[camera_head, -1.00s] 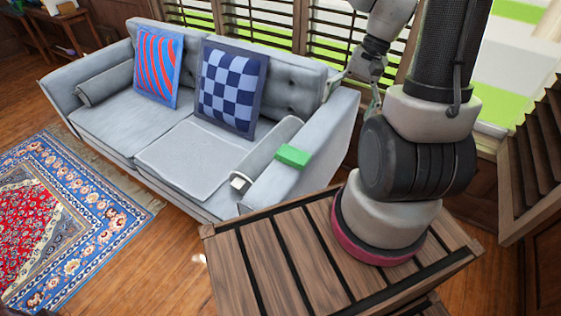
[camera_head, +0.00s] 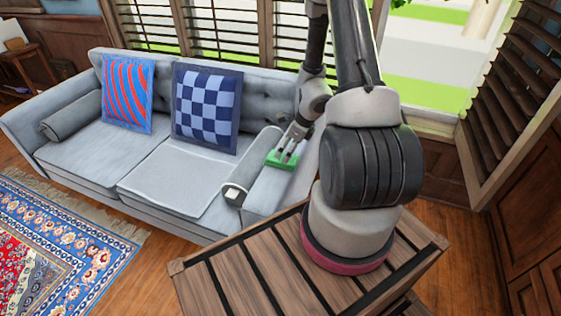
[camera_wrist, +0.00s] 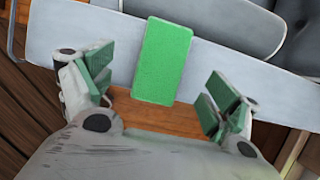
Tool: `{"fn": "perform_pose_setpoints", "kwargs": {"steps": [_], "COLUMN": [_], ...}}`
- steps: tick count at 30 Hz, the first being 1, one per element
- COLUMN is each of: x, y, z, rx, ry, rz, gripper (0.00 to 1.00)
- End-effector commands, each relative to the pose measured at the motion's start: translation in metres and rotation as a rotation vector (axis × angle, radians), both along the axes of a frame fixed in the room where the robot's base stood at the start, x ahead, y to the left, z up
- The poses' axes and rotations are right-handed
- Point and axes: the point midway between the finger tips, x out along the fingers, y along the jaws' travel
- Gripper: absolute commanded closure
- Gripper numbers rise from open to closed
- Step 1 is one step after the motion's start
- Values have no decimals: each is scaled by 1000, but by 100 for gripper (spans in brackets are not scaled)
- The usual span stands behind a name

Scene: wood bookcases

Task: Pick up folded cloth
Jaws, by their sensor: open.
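The folded cloth (camera_head: 282,161) is a flat green rectangle lying on the right armrest of the grey sofa. It also shows in the wrist view (camera_wrist: 163,60), where its near end lies between and just beyond my fingers. My gripper (camera_head: 287,152) is at the cloth, pointing down over it and partly covering it in the head view. In the wrist view my gripper (camera_wrist: 158,92) is open, with a finger to each side of the cloth and clear gaps between. Whether the fingertips touch the armrest cannot be told.
The sofa armrest (camera_head: 263,195) bears the cloth, with a grey bolster (camera_head: 250,165) just left of it. A checked blue cushion (camera_head: 206,108) and a red-blue striped cushion (camera_head: 128,93) lean on the sofa back. Slatted blinds (camera_head: 262,32) stand behind the sofa.

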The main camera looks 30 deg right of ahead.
Motion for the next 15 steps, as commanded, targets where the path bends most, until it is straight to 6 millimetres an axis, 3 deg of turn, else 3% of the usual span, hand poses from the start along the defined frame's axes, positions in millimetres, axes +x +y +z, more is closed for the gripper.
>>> {"fn": "perform_pose_setpoints", "kwargs": {"steps": [9,15], "x": [14,18], "y": [6,8], "z": [-45,-54], "rx": [1,-1], "ry": [2,-1], "rz": [4,5], "gripper": [11,11]}}
